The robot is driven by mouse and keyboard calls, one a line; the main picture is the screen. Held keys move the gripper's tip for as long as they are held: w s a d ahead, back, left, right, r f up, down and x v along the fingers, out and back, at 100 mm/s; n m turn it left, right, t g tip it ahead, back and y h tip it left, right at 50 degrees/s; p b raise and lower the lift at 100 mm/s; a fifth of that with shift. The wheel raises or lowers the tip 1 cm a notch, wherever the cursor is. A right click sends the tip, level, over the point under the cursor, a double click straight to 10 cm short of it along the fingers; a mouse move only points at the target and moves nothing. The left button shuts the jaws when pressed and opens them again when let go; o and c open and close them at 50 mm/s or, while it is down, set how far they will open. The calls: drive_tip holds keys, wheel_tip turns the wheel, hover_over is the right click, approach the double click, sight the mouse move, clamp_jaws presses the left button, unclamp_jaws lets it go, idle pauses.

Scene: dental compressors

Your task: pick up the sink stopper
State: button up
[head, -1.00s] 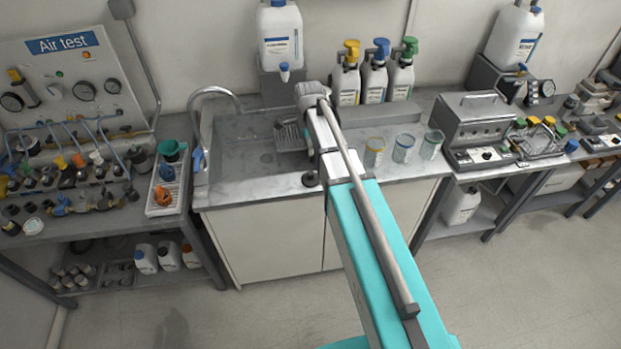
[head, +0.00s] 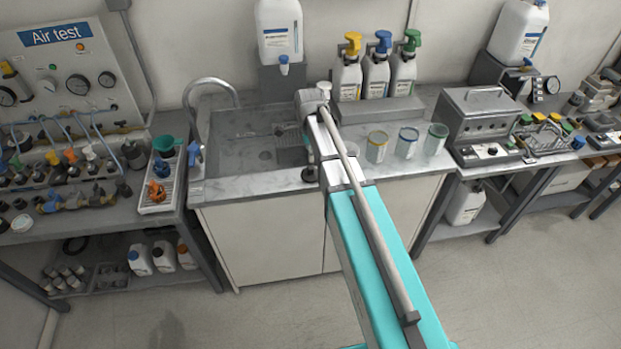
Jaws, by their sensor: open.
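The sink stopper (head: 308,176) is a small dark round piece on the front rim of the sink counter, just left of my arm. My gripper (head: 309,158) points down right above it, partly hidden by my wrist. It is open, and nothing shows held in it. The picture is too small to tell whether the fingertips touch the stopper or stand around it.
The steel sink (head: 232,150) with its curved tap (head: 212,84) lies to the left. Three jars, one of them yellow-rimmed (head: 377,146), stand right of my arm. Pump bottles (head: 375,75) stand behind. A white tray (head: 160,190) is at far left.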

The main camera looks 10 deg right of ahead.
sight(311, 167)
drive_tip(key=shift+f+b, duration=1.1)
drive_tip(key=shift+f, duration=0.25)
drive_tip(key=shift+d+f+b, duration=0.2)
drive_tip(key=shift+f+b, duration=2.4)
clamp_jaws()
